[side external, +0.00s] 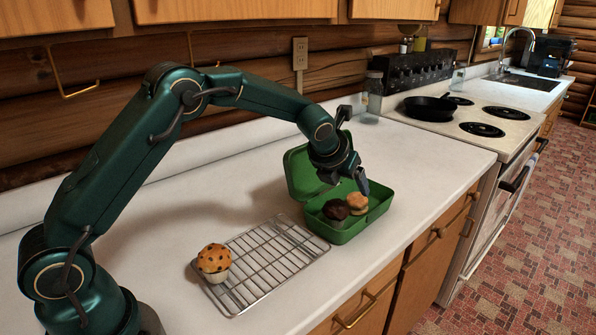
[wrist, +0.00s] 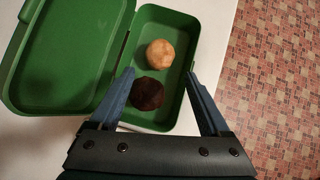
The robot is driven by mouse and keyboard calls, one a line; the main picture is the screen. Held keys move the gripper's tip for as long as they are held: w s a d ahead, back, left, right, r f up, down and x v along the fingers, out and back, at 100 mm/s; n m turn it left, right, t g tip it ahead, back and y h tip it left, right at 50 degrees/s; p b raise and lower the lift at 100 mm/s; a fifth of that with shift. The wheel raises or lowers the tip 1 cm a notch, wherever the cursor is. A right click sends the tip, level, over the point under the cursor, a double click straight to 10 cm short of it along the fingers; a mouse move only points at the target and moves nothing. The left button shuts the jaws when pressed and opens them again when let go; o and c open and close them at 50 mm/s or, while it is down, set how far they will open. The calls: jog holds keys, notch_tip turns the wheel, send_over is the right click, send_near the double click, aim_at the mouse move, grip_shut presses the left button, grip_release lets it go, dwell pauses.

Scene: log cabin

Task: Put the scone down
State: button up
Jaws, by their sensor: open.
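The scone (side external: 357,203), pale golden and round, rests in the open green lunch box (side external: 345,236), and it also shows in the wrist view (wrist: 160,53). My gripper (side external: 358,186) is over the box. In the wrist view its jaws (wrist: 159,74) are spread wide and empty, and the scone lies just beyond the fingertips, apart from both. A dark brown baked item (wrist: 147,94) lies beside the scone in the box, nearer my gripper; it also shows in the side view (side external: 335,210).
The box lid (side external: 301,172) stands open at the back. A wire cooling rack (side external: 264,262) lies left of the box, with a spotted muffin (side external: 213,262) on its left end. The stove (side external: 455,130) with a black pan (side external: 430,108) is at the right.

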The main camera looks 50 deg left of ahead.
jog(key=shift+v, duration=1.45)
jog(key=s+r+n, duration=0.7)
jog(key=s+n, duration=0.7)
jog(key=n, duration=0.1)
jog(key=s+d+f+n+g+h, duration=0.1)
jog(key=s+d+f+n+h, duration=0.1)
jog(key=s+n, duration=1.4)
jog(key=shift+s+d+f+n+g, duration=0.2)
jog(key=shift+d+f+n+g, duration=0.15)
jog(key=shift+n, duration=0.65)
